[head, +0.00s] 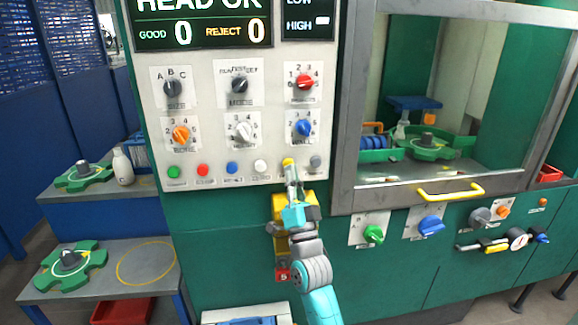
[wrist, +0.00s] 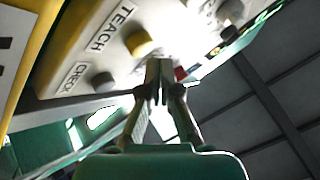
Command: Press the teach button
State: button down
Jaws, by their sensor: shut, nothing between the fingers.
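The teach button is a round yellow button (wrist: 139,43) beside the label TEACH in the wrist view. My gripper (head: 291,180) is shut and empty, pointing up at the panel just below that button. In the wrist view the fingertips of my gripper (wrist: 159,70) are together, a little to the lower right of the yellow button. I cannot tell whether they touch it.
A grey button (wrist: 103,82) labelled CHECK is beside the teach button; a white button (head: 260,167) is on its other side. Rotary knobs, such as a blue one (head: 303,128), sit above. A framed window (head: 345,110) stands to the right.

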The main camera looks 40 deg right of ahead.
jog(key=shift+w+d, duration=0.1)
jog(key=shift+w, duration=0.05)
jog(key=shift+w+d, duration=0.1)
jog(key=shift+w, duration=0.1)
jog(key=shift+w+d+r, duration=0.1)
jog(key=shift+w+d, duration=0.25)
jog(key=shift+w, duration=0.05)
dwell(1.3)
jog(key=shift+s, duration=0.1)
jog(key=shift+s+a, duration=0.1)
jog(key=shift+s, duration=0.5)
jog(key=shift+s+a, duration=0.1)
jog(key=shift+a, duration=0.1)
